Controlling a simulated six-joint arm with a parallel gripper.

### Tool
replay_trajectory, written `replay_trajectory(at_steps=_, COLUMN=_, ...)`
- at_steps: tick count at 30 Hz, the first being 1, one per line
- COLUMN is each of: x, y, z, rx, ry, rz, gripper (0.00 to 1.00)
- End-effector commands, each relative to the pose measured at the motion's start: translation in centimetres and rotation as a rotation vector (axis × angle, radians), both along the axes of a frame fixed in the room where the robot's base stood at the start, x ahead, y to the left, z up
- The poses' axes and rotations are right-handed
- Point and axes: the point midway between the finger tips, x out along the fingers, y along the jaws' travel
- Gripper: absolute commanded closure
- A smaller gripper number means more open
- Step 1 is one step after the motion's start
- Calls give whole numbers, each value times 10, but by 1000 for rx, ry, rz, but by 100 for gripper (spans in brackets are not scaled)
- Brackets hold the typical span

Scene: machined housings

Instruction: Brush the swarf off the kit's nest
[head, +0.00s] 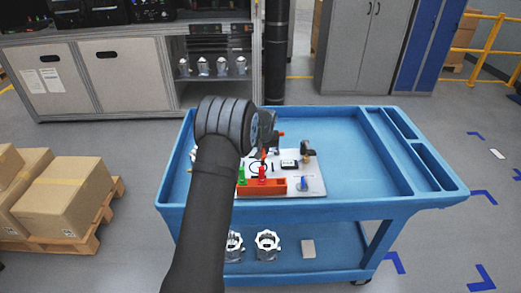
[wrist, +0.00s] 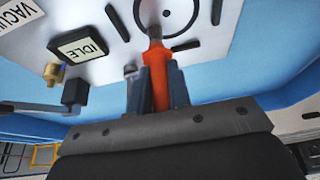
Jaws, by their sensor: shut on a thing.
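My gripper (wrist: 158,72) is shut on an orange-handled brush (wrist: 159,92). The brush's pale narrow tip points at the nest, a black ring (wrist: 194,12) with a dark dot inside, on a white board (wrist: 98,22). The tip overlaps the ring's near edge in the wrist view; I cannot tell whether it touches the board. In the head view my gripper (head: 266,148) is above the board (head: 310,182), partly hidden by my arm. Dark bars lie around the ring. I cannot make out any swarf.
A display reading IDLE (wrist: 82,46) and a brass fitting (wrist: 53,73) are beside the nest. An orange rack (head: 262,187) with green and red pieces stands at the board's front. The board is on a blue cart (head: 345,135), whose right side is clear. Metal housings (head: 267,243) sit on its lower shelf.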

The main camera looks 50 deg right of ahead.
Motion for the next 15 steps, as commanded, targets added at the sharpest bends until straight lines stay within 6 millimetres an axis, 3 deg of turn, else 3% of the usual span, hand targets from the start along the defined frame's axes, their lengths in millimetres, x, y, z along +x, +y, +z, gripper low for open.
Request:
replay_trajectory(at_steps=6, x=-15, y=-15, z=1, rx=0, ry=0, rz=-1, gripper=100)
replay_trajectory(at_steps=8, x=-13, y=-13, z=6, rx=-1, ry=0, rz=1, gripper=100)
replay_trajectory(at_steps=9, x=-13, y=-14, z=20, rx=-4, ry=-2, rz=1, gripper=100)
replay_trajectory(at_steps=15, x=-13, y=-13, z=37, rx=0, ry=-1, rz=-1, gripper=100)
